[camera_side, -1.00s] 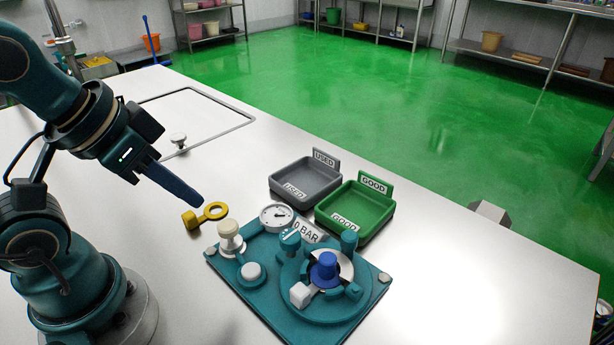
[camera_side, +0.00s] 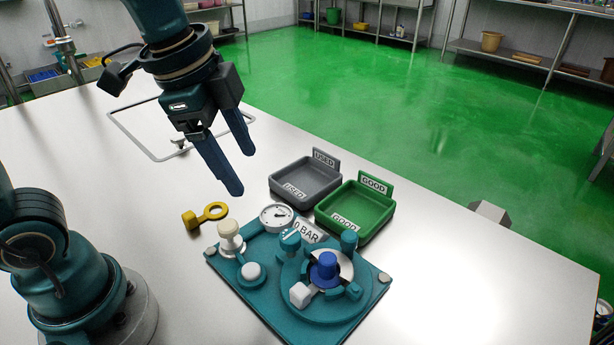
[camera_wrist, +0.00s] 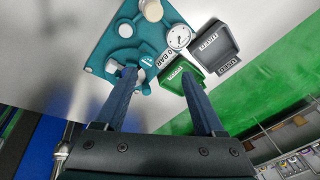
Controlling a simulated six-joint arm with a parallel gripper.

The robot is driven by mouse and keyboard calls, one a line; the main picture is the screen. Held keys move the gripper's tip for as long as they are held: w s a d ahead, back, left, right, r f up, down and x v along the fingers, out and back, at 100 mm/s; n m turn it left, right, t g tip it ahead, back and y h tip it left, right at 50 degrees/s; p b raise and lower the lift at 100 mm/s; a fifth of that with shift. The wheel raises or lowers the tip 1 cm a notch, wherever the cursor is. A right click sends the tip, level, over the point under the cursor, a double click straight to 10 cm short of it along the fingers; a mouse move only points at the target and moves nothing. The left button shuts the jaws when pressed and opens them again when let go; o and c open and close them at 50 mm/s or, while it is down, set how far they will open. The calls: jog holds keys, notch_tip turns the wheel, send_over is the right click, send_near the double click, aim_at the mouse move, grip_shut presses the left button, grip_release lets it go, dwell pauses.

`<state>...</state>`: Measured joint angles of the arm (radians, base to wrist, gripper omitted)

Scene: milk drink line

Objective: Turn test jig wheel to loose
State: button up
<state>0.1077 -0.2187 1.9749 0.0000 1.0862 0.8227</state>
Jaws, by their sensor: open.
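The teal test jig (camera_side: 225,268) lies flat on the steel table. On it are a round teal fixture (camera_side: 296,311) with a blue knob (camera_side: 326,270) in its middle and a white block (camera_side: 300,294) at its rim, a cream knob (camera_side: 230,237) and a white button (camera_side: 251,272). I cannot tell which part is the wheel. A gauge (camera_side: 276,217) stands by a "0 BAR" label (camera_side: 307,230). My gripper (camera_side: 241,171) is open and empty, in the air behind the jig. In the wrist view, one finger covers part of the jig (camera_wrist: 106,37).
A grey USED tray (camera_side: 283,198) and a green GOOD tray (camera_side: 378,229) stand behind the jig. A yellow ring-ended piece (camera_side: 207,214) lies left of it.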

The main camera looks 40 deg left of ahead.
aim_at(290, 235)
jog(key=w+d+f+m+g, duration=0.1)
jog(key=f, duration=0.1)
jog(key=w+d+f+m+g, duration=0.1)
jog(key=w+d+f+m, duration=0.1)
jog(key=w+d+f+m+g, duration=0.1)
jog(key=f, duration=0.2)
jog(key=shift+w+d, duration=0.2)
jog(key=shift+s+d+f, duration=0.1)
jog(key=shift+s+f, duration=0.05)
jog(key=shift+f, duration=2.65)
jog(key=shift+c, duration=0.3)
grip_shut()
